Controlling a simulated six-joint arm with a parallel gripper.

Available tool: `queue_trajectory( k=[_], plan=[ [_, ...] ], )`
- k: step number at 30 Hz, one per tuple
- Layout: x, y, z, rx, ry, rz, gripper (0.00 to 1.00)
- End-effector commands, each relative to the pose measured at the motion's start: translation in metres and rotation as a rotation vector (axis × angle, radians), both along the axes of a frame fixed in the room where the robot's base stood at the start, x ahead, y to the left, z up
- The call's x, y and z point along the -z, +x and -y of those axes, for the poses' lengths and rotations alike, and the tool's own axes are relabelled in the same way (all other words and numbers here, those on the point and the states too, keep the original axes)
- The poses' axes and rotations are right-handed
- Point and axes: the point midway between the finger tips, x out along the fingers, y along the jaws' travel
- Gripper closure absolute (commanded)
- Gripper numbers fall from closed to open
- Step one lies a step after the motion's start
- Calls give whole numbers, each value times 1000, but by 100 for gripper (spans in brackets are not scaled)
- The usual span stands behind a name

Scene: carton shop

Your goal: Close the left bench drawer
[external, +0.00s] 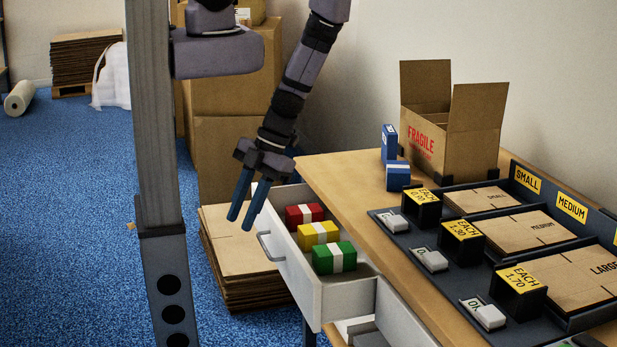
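The open bench drawer (296,277) is white and stands pulled out from the wooden bench (330,170), with a grey bar handle (268,247) on its front. A red block (304,215), a yellow block (318,234) and a green block (333,259), each with a white band, lie inside it. My gripper (240,222) points down at the far end of the drawer front. Its two blue fingers are a little apart with nothing seen between them. They overlap the drawer's far corner in the picture; I cannot tell whether they touch it.
A second white front (403,318) is nearer the camera. On the bench stand an open FRAGILE carton (470,135), blue boxes (398,177) and a dark rack (455,285) of flat cartons. Stacked cardboard (240,265) lies on the floor by the drawer.

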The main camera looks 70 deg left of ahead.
Motion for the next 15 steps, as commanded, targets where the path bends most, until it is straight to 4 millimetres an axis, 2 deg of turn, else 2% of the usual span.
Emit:
queue_trajectory(
  k=[1,3,6,10,15],
  plan=[
    [4,-13,-3,-86,39,-4,74],
    [12,-22,-6,-221,86,11,74],
    [24,-26,-14,-406,148,60,74],
    [39,-17,-34,-622,208,169,74],
    [49,9,-66,-834,233,343,74]
  ],
)
